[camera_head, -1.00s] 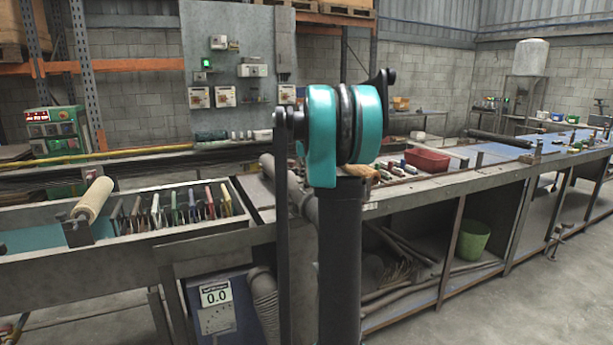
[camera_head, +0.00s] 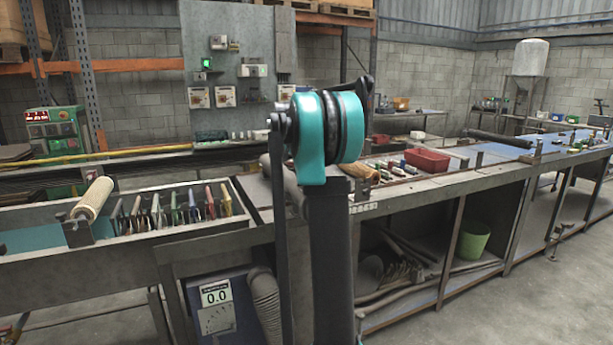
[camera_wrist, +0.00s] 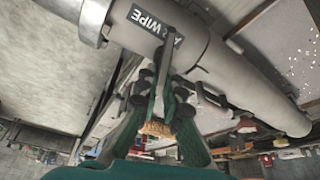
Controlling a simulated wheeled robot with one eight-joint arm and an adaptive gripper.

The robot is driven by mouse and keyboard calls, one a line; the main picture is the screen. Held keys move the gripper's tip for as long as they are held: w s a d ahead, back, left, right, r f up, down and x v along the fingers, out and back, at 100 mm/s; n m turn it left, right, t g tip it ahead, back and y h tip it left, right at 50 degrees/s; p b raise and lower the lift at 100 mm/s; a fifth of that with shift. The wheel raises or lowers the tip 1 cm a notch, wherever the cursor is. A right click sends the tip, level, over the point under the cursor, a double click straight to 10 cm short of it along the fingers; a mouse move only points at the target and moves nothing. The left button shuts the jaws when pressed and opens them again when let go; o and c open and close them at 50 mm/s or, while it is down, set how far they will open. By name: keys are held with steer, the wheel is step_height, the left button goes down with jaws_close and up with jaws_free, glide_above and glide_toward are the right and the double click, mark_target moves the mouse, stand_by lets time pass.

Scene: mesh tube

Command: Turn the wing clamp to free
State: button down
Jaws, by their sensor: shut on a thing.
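In the wrist view a thick grey tube (camera_wrist: 225,62) labelled "AIR WIPE" runs diagonally across the top. The wing clamp (camera_wrist: 166,66) is a small thin part at the tube's underside near the label, mostly hidden between my fingertips; its exact angle cannot be told. My gripper (camera_wrist: 162,88), with green fingers and dark tips, reaches up to the tube and is shut on the clamp. In the head view my arm hides the gripper and the clamp.
A tan item (camera_head: 360,172) and a red bin (camera_head: 427,160) lie on the bench right of my arm. A trough with coloured dividers (camera_head: 180,207) and a roller (camera_head: 94,198) stand at left. A corrugated hose (camera_head: 265,300) hangs below.

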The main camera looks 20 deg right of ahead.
steer(key=shift+m+g+h, duration=0.3)
steer(key=shift+m+g, duration=0.5)
steer(key=shift+m, duration=1.2)
steer(key=c, duration=1.7)
jaws_free()
steer(key=v, duration=1.2)
